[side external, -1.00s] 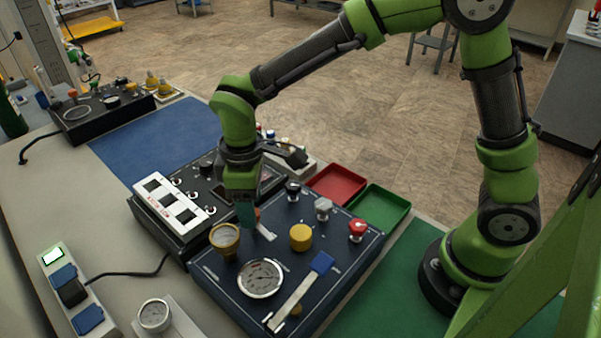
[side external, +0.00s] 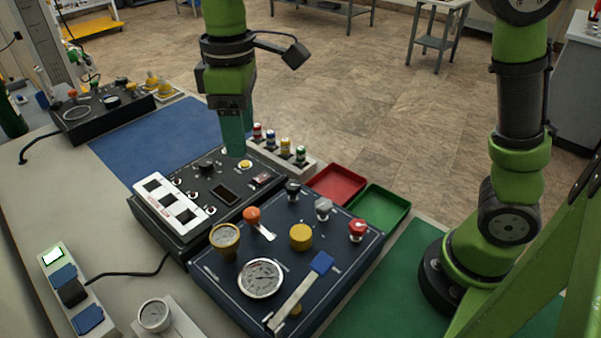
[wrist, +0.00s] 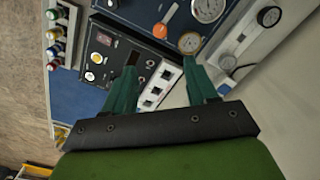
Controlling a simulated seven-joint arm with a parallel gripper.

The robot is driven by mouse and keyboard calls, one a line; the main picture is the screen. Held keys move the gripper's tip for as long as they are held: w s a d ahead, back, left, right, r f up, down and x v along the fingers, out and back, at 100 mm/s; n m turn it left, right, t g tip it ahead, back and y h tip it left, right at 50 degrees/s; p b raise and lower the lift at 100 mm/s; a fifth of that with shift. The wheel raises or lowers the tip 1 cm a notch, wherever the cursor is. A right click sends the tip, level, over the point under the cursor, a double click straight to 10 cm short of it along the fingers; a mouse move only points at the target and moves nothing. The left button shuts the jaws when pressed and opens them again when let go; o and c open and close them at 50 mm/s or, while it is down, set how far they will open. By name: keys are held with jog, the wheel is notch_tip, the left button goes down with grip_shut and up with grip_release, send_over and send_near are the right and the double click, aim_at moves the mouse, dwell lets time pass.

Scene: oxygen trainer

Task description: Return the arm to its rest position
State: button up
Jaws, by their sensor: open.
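My gripper (side external: 233,135) hangs pointing down above the back of the black control box (side external: 172,236), near the blue mat. Its two green fingers are apart with nothing between them; they also show in the wrist view (wrist: 160,88). The fingertips look clear of the box, though the exact height is hard to tell. The dark blue oxygen panel (side external: 345,268) stands in front, with an orange-topped lever (side external: 253,215), a yellow knob (side external: 301,237), a white gauge (side external: 260,278) and a blue-ended lever (side external: 321,263).
A rack of coloured-capped bottles (side external: 285,150) stands just right of my gripper. Red (side external: 336,183) and green (side external: 381,209) trays lie behind the panel. Another black device (side external: 104,112) sits at the far left. The blue mat (side external: 150,150) is mostly bare.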

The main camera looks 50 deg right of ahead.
jog(key=s+d+f+m+t+y, duration=0.1)
jog(key=s+d+m+t, duration=0.2)
jog(key=s+d+m, duration=0.3)
jog(key=s+d+f+m+t+y, duration=0.1)
jog(key=s+d+m+t, duration=0.3)
jog(key=d, duration=0.6)
jog(key=shift+s+d+f+m, duration=0.35)
jog(key=shift+s+m, duration=0.55)
jog(key=shift+s, duration=0.25)
